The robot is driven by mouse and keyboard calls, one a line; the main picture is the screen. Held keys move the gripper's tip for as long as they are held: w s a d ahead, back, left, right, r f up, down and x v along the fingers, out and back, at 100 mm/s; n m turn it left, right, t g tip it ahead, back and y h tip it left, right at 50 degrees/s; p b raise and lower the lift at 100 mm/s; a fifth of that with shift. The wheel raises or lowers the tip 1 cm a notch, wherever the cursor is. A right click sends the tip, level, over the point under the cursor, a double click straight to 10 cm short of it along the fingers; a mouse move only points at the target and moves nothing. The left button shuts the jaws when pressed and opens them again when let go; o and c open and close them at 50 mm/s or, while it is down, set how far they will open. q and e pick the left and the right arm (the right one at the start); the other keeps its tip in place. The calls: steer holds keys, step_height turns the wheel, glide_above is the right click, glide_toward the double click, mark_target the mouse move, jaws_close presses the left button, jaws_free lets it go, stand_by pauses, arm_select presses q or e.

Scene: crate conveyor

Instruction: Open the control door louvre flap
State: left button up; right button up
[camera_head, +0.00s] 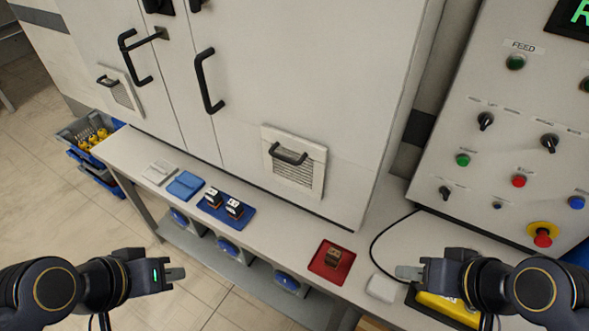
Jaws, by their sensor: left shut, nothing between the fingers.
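A white cabinet door (290,60) carries a louvre flap (293,180) low on its front, with slats and a black bar handle (288,154). A second, smaller louvre flap (121,96) with a black handle is on the door further left. Both flaps look closed against their doors. My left gripper (176,274) is shut and empty, in front of the bench and well apart from both flaps. My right gripper (408,272) is at the bench's right part, below and right of the larger flap, touching no flap; its finger gap cannot be made out.
The bench (285,222) below the doors bears a blue mat (228,214) with two switch-like blocks, a red tray (318,263) with a brown block, a white box (382,288) and a black cable. A control panel (500,120) stands right. A yellow object (447,305) lies near my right gripper.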

arm_select(q)
steer(key=shift+o, duration=1.2)
steer(key=shift+w+d+r, duration=0.1)
steer(key=shift+r, duration=0.05)
steer(key=shift+o, duration=0.3)
steer(key=w+d+r+g+h+p, duration=0.1)
steer(key=d, duration=0.1)
steer(key=w+d+r+g+h+p, duration=0.1)
steer(key=w+r+h+p, duration=0.1)
steer(key=shift+w+d, duration=0.1)
steer(key=shift+d, duration=0.25)
steer(key=n+h+p, duration=0.3)
steer(key=h+p, duration=0.3)
steer(key=h, duration=0.3)
glide_toward(279, 158)
steer(key=d, duration=0.3)
steer(key=x, duration=0.2)
steer(key=p+x, duration=0.1)
steer(key=x, duration=0.2)
steer(key=p+x, duration=0.1)
steer(key=x, duration=0.2)
steer(key=shift+w+a+f, duration=0.15)
steer(key=shift+w+f, duration=0.1)
steer(key=shift+w, duration=0.1)
steer(key=shift+c, duration=0.5)
jaws_close()
